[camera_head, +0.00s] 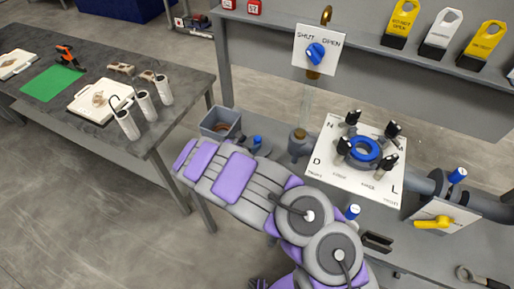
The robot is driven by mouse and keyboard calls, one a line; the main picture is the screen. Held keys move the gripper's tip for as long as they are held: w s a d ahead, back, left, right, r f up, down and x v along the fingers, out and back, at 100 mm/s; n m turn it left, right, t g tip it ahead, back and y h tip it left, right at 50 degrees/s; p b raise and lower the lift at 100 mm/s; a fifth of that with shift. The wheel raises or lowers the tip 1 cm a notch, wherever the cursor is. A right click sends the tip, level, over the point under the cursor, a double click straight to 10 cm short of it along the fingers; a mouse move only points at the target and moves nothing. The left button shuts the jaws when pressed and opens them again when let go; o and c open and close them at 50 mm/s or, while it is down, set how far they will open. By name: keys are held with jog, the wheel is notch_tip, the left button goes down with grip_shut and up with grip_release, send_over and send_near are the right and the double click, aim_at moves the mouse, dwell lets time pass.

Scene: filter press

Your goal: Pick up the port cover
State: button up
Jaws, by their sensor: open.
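A white square plate (326,177) on the grey bench at right carries a blue ring (363,150) with several black-topped clamps standing around it. The port cover is not plainly marked. A round grey piece with a blue knob (257,142) sits on the bench left of the plate, and I cannot tell whether it is the cover. My grey and purple arm (240,180) crosses the lower middle, in front of the bench. I cannot make out my gripper's fingertips, and I see nothing held. The arm hides part of the bench's front.
A grey open bin (220,124) stands at the bench's left end. A SHUT/OPEN sign with a blue knob (315,52) rises behind. A yellow-handled valve (433,222) and a pipe are at right. A dark table (158,122) stands left. The floor at lower left is clear.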

aim_at(256, 139)
jog(key=b+x, duration=0.1)
jog(key=x, duration=0.4)
jog(key=shift+w+d+f, duration=0.1)
jog(key=shift+w+d+f+b, duration=0.1)
jog(key=shift+w+d+b, duration=0.25)
jog(key=shift+w, duration=0.1)
jog(key=shift+c, duration=0.3)
jog(key=shift+a, duration=0.1)
grip_shut()
